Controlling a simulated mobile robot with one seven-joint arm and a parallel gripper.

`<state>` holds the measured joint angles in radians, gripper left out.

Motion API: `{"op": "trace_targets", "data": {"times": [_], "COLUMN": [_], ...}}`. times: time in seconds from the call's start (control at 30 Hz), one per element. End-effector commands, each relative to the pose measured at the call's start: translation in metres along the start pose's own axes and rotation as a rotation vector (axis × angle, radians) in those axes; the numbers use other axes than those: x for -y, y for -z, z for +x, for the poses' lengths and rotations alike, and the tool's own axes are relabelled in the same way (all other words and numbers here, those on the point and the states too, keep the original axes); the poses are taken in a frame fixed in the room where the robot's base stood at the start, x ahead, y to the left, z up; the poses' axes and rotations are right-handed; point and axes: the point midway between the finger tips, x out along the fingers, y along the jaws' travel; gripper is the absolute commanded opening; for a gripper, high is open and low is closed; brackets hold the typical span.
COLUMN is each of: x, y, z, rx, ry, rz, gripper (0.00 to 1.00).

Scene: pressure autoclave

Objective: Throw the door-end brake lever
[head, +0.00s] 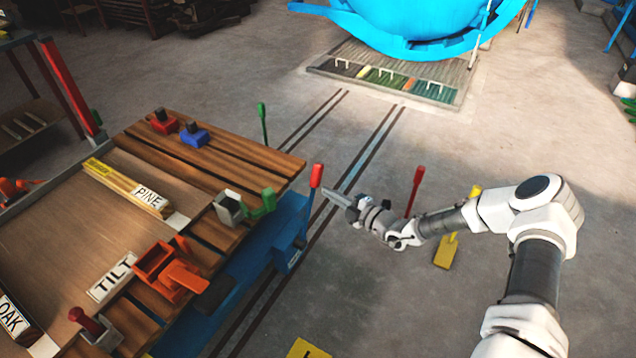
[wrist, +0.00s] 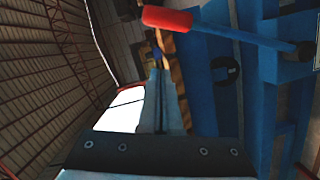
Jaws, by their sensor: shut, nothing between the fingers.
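A lever with a red grip (head: 316,176) rises from the blue cart frame (head: 290,232) at the cart's right side. Its grip also shows at the top of the wrist view (wrist: 167,19), with a blue rod running right to the frame. My gripper (head: 328,191) is shut and empty, its fingertips just right of the lever and a little below the grip's top. In the wrist view the narrow closed fingers (wrist: 158,80) point toward the cart's edge, below the red grip. I cannot tell whether they touch the lever.
A wooden-topped cart (head: 245,160) carries labelled boards, clamps and blocks. A green-gripped lever (head: 262,112) stands at its far side. Another red-gripped lever (head: 417,180) stands behind my arm, near a yellow plate (head: 446,250). Floor rails run to the blue autoclave (head: 410,25).

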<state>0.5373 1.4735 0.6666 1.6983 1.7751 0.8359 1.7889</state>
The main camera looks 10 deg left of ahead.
Motion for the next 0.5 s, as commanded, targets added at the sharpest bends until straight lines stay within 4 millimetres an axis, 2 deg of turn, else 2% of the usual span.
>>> {"op": "trace_targets", "data": {"times": [0.1, 0.2, 0.5], "x": [-0.002, -0.002, -0.001], "y": [0.000, 0.000, 0.001], "z": [-0.021, -0.032, -0.039], "rx": [0.001, 0.000, -0.002], "ry": [-0.001, 0.000, 0.000], "rz": [-0.001, -0.001, -0.001], "gripper": [0.00, 0.00, 0.00]}}
